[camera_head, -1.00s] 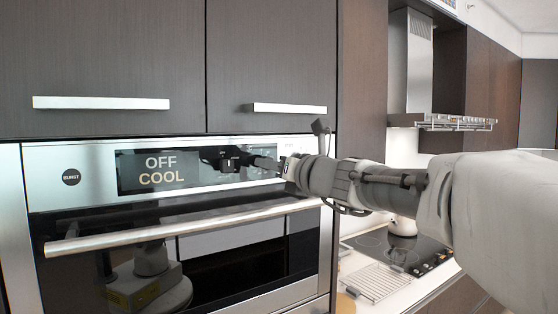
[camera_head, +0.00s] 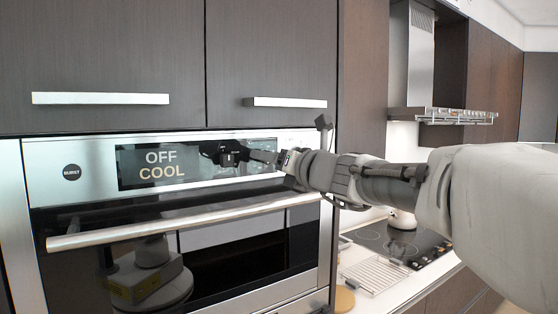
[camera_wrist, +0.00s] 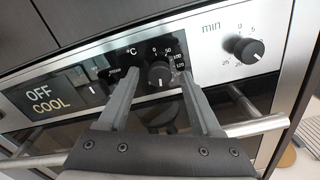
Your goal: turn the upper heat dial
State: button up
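The heat dial (camera_wrist: 160,73) is a black round knob with a white pointer line and a °C number scale around it, on the oven's control panel in the wrist view. My gripper (camera_wrist: 157,80) is open, with one finger on each side of this dial in the picture. I cannot tell whether the fingers touch it. In the head view my gripper (camera_head: 278,159) is at the right part of the panel and hides the dials there. The display (camera_head: 160,166) reads "OFF COOL".
A "min" timer dial (camera_wrist: 247,48) is to the right of the heat dial. Another knob (camera_wrist: 107,80) is partly behind my left finger. The oven's long handle bar (camera_head: 180,224) runs below the panel. A cooktop (camera_head: 400,242) is at the right.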

jog(key=v, duration=1.7)
jog(key=shift+s+b, duration=0.2)
jog(key=shift+b, duration=0.15)
jog(key=shift+d, duration=0.15)
jog(key=s+a+f+n+g+h, duration=0.1)
jog(key=s+f+n+g+h, duration=0.15)
jog(key=s+f+n, duration=0.45)
jog(key=s+a+f+n+g+h, duration=0.15)
jog(key=f+n+g, duration=0.25)
jog(key=f+n, duration=0.55)
jog(key=s+d+f+n+g+h, duration=0.1)
jog(key=s+d+f+n+h, duration=0.2)
jog(key=n, duration=0.5)
jog(key=s+d+f+n+g+h, duration=0.2)
jog(key=s+d+f+n, duration=0.4)
jog(key=f+n, duration=0.3)
jog(key=shift+s+h, duration=0.5)
